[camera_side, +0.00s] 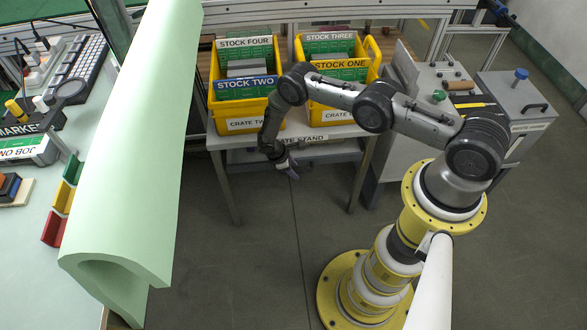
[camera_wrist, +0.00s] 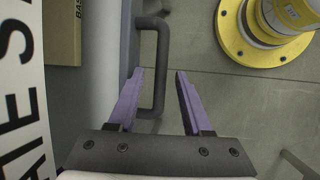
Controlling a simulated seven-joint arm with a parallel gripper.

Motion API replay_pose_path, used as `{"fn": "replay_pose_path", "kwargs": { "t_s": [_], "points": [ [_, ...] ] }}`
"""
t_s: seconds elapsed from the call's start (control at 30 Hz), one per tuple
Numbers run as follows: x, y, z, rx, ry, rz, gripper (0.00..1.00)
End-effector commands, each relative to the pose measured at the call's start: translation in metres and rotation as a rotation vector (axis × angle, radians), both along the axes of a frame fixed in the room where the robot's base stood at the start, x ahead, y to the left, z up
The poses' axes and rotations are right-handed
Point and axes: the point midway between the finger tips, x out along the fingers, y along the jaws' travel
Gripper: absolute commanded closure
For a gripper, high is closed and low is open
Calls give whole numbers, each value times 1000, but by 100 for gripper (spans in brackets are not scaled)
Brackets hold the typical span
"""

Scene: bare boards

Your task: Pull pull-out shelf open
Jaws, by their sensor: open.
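In the wrist view a dark U-shaped handle (camera_wrist: 161,65) stands out from the grey front edge (camera_wrist: 131,40) of the pull-out shelf. My gripper (camera_wrist: 159,72) has two purple fingers spread apart. The handle's long bar lies between the fingertips in that picture, and no finger is closed on it. In the side view my gripper (camera_side: 289,169) points down in front of the crate stand (camera_side: 215,140). The shelf (camera_side: 245,156) shows under the stand's top and looks pushed in. The handle is not clear there, close to my gripper.
Yellow crates (camera_side: 240,112) stand on the crate stand. A grey cabinet (camera_side: 515,110) stands to the right. A large pale green rolled sheet (camera_side: 145,140) crosses the left. A box lettered "BASE" (camera_wrist: 62,40) shows in the wrist view. The floor before the stand (camera_side: 270,260) is clear.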

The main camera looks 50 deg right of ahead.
Motion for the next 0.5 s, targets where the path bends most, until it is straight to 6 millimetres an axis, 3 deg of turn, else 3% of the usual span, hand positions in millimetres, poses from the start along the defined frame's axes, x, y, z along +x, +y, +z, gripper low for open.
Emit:
{"fn": "replay_pose_path", "kwargs": {
  "t_s": [0.03, 0.3, 0.5],
  "points": [
    [0, 0, 0, 0, 0, 0, 54],
    [0, 0, 0, -1, 1, 0, 100],
    [0, 0, 0, -1, 1, 0, 100]
  ]
}}
